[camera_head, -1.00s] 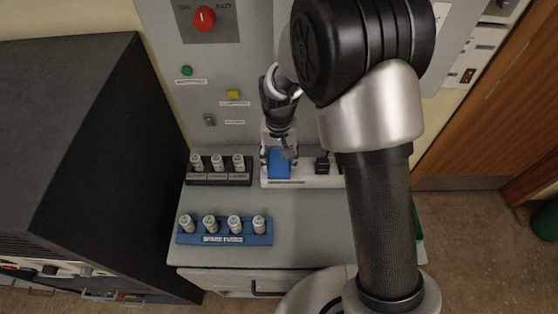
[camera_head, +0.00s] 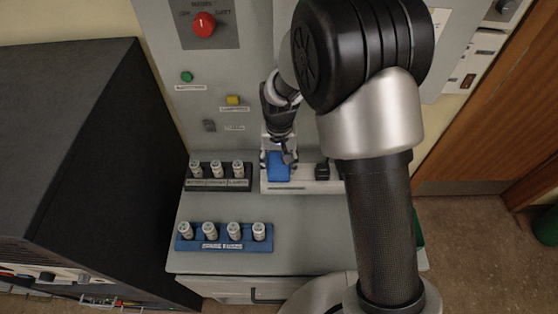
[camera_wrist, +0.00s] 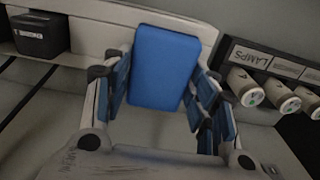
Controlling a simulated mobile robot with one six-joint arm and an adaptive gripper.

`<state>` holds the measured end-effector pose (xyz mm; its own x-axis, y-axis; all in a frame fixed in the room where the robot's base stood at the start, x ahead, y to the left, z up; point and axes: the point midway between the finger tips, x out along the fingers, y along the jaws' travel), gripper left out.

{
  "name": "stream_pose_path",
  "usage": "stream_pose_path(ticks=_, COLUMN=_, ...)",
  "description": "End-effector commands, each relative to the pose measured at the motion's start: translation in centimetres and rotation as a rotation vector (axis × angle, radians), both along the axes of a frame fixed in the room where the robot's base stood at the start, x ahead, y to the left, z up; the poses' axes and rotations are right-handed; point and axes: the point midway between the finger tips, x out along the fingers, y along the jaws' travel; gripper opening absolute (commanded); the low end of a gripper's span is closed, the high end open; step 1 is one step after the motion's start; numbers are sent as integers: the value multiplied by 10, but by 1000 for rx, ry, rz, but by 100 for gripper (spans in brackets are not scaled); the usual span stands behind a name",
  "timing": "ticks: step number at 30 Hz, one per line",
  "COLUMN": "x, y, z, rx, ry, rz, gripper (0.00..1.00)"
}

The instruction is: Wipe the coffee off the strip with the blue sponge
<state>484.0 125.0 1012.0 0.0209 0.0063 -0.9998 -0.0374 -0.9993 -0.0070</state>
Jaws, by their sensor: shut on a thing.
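The blue sponge (camera_head: 278,172) is held between the fingers of my gripper (camera_head: 279,158), over the left part of the pale strip (camera_head: 302,187). In the wrist view the sponge (camera_wrist: 164,68) stands between the two blue-padded fingers (camera_wrist: 160,105), with its far end against the strip (camera_wrist: 92,30). I cannot tell whether it presses on the strip. No coffee shows; the sponge and fingers cover part of the strip.
A black block (camera_head: 322,171) sits on the strip right of the sponge. A black fuse holder (camera_head: 218,184) adjoins the strip's left end. A blue spare-fuse rack (camera_head: 222,243) lies nearer. The grey desktop (camera_head: 305,230) between is clear. A red knob (camera_head: 204,24) is on the panel.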

Motion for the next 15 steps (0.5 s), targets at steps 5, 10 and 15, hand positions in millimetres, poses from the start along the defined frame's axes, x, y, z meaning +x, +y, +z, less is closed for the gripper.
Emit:
stream_pose_path(ticks=5, x=-18, y=-2, z=-9, rx=-9, ry=33, rz=1, gripper=27)
stream_pose_path(ticks=10, x=-32, y=-1, z=-8, rx=-11, ry=38, rz=2, gripper=23)
stream_pose_path(ticks=15, x=-46, y=0, z=-7, rx=-11, ry=38, rz=4, gripper=23)
